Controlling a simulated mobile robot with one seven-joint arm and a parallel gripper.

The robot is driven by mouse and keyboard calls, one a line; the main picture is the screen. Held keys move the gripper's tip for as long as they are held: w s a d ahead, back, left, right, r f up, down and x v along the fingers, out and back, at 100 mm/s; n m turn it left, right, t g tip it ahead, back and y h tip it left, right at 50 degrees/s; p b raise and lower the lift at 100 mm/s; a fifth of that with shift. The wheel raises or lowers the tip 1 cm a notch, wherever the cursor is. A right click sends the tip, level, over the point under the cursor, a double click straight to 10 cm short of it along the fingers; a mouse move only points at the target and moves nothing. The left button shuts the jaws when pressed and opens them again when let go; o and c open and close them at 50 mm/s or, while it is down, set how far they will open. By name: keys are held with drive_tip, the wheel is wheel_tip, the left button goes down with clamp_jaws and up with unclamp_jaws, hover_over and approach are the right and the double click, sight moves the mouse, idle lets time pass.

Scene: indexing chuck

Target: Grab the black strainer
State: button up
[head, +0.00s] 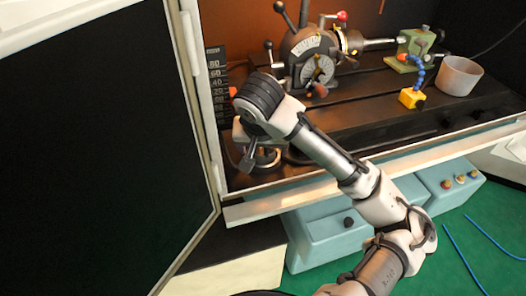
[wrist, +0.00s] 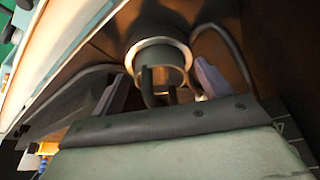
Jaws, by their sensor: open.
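What appears to be the black strainer (wrist: 160,50) is a dark round cup with a pale metal rim, at the top middle of the wrist view. Two dark curved prongs show in front of its opening. In the head view, a round ringed piece (head: 267,159) sits low at the left end of the machine bed, partly hidden by my gripper. My gripper (wrist: 156,78) is open, with its two purple-grey fingers on either side of the strainer's opening in the wrist view. I cannot tell whether they touch it. In the head view my gripper (head: 250,158) is beside the ringed piece.
The indexing chuck (head: 312,62) with its levers stands behind my wrist. A grey bucket (head: 460,76), a yellow block with a blue hose (head: 412,97) and a green tailstock (head: 412,48) are farther right. A dark hose (wrist: 229,52) curves beside the strainer. A black door panel (head: 95,150) bounds the left.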

drive_tip(key=c, duration=1.1)
